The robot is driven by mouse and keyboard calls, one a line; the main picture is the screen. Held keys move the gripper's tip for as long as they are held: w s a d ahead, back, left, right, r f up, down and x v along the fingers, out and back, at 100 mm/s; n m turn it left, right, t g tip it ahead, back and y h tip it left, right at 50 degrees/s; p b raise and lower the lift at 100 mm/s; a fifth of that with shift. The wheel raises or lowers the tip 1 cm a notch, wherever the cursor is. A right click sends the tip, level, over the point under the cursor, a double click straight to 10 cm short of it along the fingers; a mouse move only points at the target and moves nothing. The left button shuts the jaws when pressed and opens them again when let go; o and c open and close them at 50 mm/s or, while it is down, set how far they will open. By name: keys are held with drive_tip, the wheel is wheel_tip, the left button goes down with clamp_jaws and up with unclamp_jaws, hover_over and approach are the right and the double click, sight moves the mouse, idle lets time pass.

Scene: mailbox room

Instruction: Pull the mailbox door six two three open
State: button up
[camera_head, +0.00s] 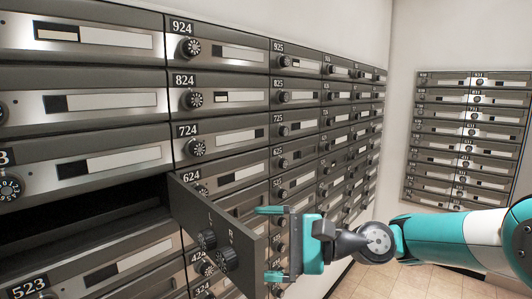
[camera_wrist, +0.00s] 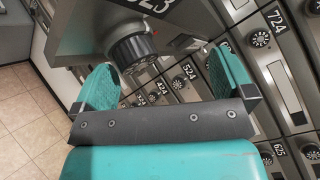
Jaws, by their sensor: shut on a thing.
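Mailbox door 623 (camera_head: 218,238) stands swung out from the left bank, hinged beside box 624. The head view shows its dark inner face with two round parts. Its dark compartment (camera_head: 75,218) is open above box 523. My gripper (camera_head: 264,243) is at the door's outer side near its free edge. The plate above the dial is partly cut off; "23" is readable.
Closed boxes such as 624 (camera_head: 222,177) and 724 (camera_head: 220,142) surround the opening. Another mailbox bank (camera_head: 467,135) is on the right wall. Tiled floor (camera_head: 378,282) shows between the banks.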

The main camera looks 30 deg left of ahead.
wheel_tip(320, 180, up, 20)
drive_tip(key=shift+s+f, duration=0.15)
drive_tip(key=shift+f, duration=0.1)
drive_tip(key=shift+c, duration=0.4)
